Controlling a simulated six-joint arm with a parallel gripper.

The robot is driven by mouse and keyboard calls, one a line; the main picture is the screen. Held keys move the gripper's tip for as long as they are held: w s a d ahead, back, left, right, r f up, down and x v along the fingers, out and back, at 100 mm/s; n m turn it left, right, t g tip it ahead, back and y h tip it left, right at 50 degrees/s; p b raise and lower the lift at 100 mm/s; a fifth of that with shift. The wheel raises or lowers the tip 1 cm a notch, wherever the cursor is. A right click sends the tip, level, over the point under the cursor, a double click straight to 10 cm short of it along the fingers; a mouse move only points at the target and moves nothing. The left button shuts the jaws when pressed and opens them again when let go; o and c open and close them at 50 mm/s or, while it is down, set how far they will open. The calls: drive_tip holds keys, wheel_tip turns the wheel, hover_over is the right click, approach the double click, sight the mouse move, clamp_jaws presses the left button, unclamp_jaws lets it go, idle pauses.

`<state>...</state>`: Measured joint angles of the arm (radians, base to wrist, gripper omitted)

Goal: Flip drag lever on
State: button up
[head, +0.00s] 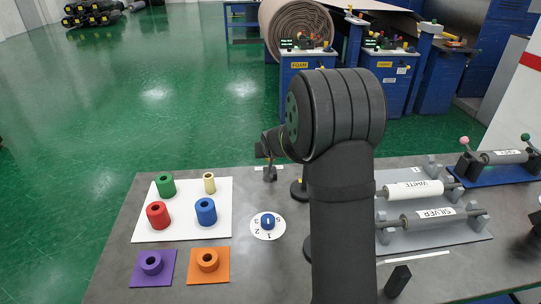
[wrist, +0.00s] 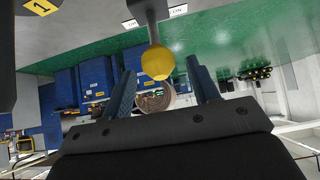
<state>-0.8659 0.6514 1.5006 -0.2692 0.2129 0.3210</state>
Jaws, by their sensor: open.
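The lever shows in the wrist view as a grey rod with a yellow ball knob (wrist: 156,62), hanging from the top of the picture. My gripper (wrist: 165,78) is open, with one blue finger to each side of the knob and gaps on both sides. I cannot tell how deep the knob lies between them. In the head view my gripper (head: 263,148) is above the lever's dark base (head: 270,174); the knob is hidden there.
A numbered dial (head: 267,222) and a white board (head: 181,190) with coloured rings lie to the left on the grey table. Wrapped rolls (head: 436,215) lie on racks to the right.

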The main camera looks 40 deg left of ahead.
drive_tip(key=shift+x, duration=1.2)
drive_tip(key=shift+c, duration=0.2)
clamp_jaws()
drive_tip(key=shift+s+d+f, duration=0.35)
drive_tip(key=shift+s+d, duration=0.2)
drive_tip(key=shift+d, duration=0.05)
drive_tip(key=shift+s+d+f, duration=0.3)
drive_tip(key=shift+s+d, duration=0.25)
drive_tip(key=shift+s+d+f, duration=0.2)
drive_tip(key=shift+s+f, duration=0.05)
drive_tip(key=shift+c, duration=1.1)
unclamp_jaws()
drive_tip(key=shift+d, duration=0.1)
drive_tip(key=shift+o, duration=1.3)
drive_tip(key=shift+r, duration=0.1)
